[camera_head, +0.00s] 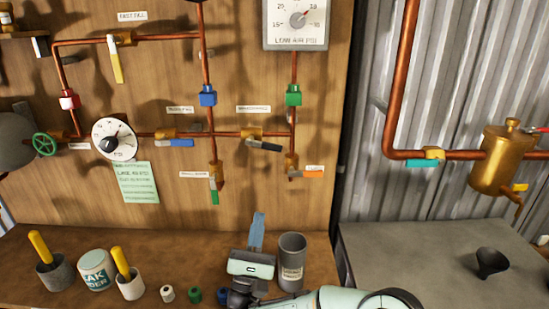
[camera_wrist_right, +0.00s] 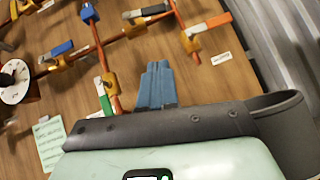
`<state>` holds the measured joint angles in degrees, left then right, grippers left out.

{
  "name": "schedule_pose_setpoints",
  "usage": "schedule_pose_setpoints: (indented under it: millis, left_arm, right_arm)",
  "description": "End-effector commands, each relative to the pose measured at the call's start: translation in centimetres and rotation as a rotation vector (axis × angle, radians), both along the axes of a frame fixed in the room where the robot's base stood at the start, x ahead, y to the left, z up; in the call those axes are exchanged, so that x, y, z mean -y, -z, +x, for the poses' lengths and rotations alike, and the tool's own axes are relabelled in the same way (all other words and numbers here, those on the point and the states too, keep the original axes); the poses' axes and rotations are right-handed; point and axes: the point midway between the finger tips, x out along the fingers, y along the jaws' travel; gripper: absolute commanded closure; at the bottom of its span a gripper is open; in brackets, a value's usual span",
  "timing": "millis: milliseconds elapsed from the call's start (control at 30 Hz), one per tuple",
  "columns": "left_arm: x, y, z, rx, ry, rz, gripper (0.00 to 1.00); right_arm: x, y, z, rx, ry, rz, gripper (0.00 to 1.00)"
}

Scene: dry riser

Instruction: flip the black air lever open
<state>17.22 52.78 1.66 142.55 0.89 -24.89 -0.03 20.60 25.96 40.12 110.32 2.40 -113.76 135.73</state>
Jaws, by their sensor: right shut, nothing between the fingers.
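The black air lever (camera_head: 264,145) is on a brass valve in the horizontal copper pipe, right of the blue lever (camera_head: 181,142). It points right and slightly down, nearly along the pipe. In the right wrist view the fingers (camera_wrist_right: 156,75) are shut together and empty. My left gripper is not in view.
A green lever (camera_head: 213,190) and an orange lever (camera_head: 313,174) are on pipes below. A grey cup (camera_head: 291,263) stands close right of my right gripper. Small caps and pots with yellow handles (camera_head: 121,263) stand left on the bench. The board above the gripper is clear.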

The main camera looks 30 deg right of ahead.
Motion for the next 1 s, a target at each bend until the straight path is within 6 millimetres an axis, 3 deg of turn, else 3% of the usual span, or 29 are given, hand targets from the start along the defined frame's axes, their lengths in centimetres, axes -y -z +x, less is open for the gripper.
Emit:
schedule_pose_setpoints:
  millis: [267, 667, 800, 1000]
  left_arm:
    - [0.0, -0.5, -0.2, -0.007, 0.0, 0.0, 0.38]
    - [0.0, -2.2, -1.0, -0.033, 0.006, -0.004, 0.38]
    - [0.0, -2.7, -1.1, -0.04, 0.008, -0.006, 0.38]
    - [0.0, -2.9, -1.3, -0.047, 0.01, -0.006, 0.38]
  right_arm:
    - [1.1, -1.6, 1.0, 0.001, 0.002, -0.001, 1.0]
    - [5.3, -7.4, 5.3, 0.002, 0.003, -0.001, 1.0]
    - [5.6, -9.5, 4.9, 0.002, 0.0, -0.001, 1.0]
    - [5.9, -10.7, 4.7, 0.0, -0.001, 0.0, 1.0]
